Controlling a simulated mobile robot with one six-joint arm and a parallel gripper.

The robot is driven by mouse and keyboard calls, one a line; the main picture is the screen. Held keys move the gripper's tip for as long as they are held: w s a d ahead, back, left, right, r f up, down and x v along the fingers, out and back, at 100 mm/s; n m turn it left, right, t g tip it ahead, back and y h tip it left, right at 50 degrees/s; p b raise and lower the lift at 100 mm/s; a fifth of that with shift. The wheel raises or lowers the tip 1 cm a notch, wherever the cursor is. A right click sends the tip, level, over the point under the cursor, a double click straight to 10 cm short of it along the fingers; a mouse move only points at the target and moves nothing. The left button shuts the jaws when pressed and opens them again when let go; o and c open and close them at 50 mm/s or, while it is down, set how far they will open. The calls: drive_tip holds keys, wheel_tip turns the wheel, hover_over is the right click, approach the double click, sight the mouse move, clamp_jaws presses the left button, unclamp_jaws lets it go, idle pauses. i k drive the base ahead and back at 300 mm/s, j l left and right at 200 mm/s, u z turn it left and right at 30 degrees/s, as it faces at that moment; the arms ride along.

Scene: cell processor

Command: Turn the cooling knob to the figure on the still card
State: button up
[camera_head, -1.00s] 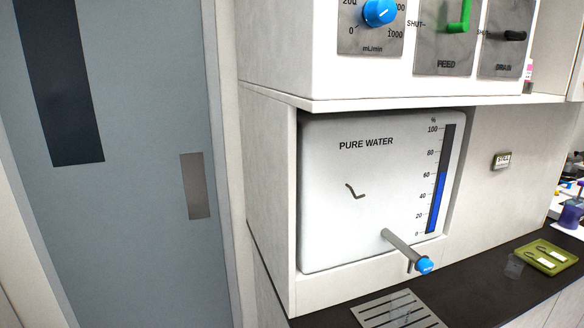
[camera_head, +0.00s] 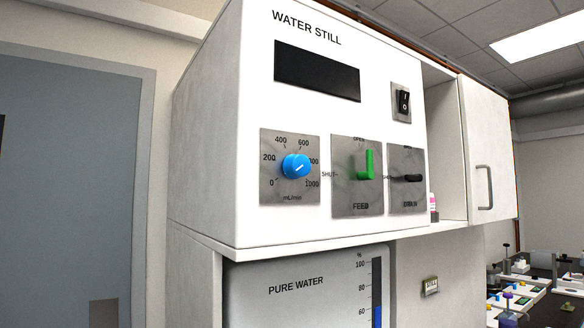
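The blue knob (camera_head: 296,166) sits on a grey dial plate (camera_head: 291,195) marked 0 to 1000 mL/min, on the front of the white WATER STILL cabinet (camera_head: 262,120). A short white mark on the knob slants up to the right, toward the partly covered figure between 600 and 1000. My gripper is not in view.
Right of the knob are the green FEED lever (camera_head: 366,164) and black DRAIN lever (camera_head: 407,178). Above are a dark display (camera_head: 317,74) and a rocker switch (camera_head: 403,102). Below is the PURE WATER tank (camera_head: 300,305). A cluttered bench (camera_head: 540,295) stands at right.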

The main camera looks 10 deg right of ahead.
sight(294, 167)
drive_tip(key=i+l, duration=0.2)
drive_tip(key=l, duration=0.25)
drive_tip(key=i+l+z, duration=0.15)
drive_tip(key=l, duration=0.3)
drive_tip(key=i+l, duration=0.25)
drive_tip(key=l, duration=0.15)
drive_tip(key=i+l+z, duration=0.1)
drive_tip(key=l, duration=0.35)
drive_tip(key=i+l+z, duration=0.1)
drive_tip(key=i+l, duration=0.2)
drive_tip(key=l+u, duration=0.1)
drive_tip(key=u, duration=2.2)
